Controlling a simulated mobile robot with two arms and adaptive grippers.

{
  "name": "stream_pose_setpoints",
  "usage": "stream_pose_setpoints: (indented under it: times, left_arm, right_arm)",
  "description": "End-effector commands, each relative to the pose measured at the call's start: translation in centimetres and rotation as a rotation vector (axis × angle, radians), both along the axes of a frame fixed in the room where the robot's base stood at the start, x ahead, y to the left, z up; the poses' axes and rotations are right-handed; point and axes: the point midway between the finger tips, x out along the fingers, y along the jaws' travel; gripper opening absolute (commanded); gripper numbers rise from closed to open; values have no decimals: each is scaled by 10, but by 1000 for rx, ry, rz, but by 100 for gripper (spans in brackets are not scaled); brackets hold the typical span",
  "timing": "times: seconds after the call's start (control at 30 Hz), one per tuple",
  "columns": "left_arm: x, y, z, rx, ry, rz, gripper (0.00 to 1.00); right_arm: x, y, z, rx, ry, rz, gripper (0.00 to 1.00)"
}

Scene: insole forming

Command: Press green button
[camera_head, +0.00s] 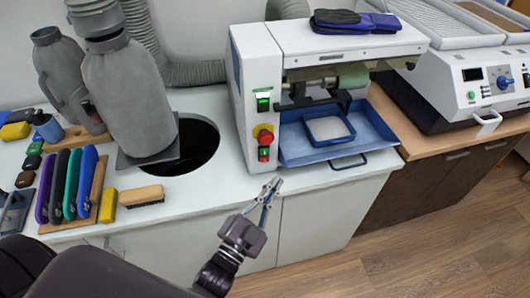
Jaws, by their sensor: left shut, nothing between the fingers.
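A white machine (242,95) stands on the white counter, with a control strip on its front left edge. A lit green button (263,104) is near the top of the strip. Lower down are a red knob on a yellow base (264,135) and a small button with green on it (264,154). My left gripper (275,185) is shut and empty, with its fingertips pointing up, just below and right of the lower button in the picture. It appears apart from the buttons. My right gripper is out of view.
A blue tray (368,145) juts from the machine on the right. To the left are a round dark opening (195,148), a grey hose unit (130,95), a brush (141,196) and several coloured tools on a rack.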

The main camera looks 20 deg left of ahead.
Motion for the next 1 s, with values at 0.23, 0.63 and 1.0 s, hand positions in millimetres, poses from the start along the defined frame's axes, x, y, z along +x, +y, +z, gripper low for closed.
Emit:
stream_pose_setpoints:
  times: [0.23, 0.63, 1.0]
  left_arm:
    - [31, 20, 0, 1, -3, -1, 0]
    - [60, 40, 1, -2, -2, 1, 0]
    - [61, 41, 1, -1, 0, 1, 0]
  right_arm:
    - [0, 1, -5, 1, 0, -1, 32]
    - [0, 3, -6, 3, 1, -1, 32]
    - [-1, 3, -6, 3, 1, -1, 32]
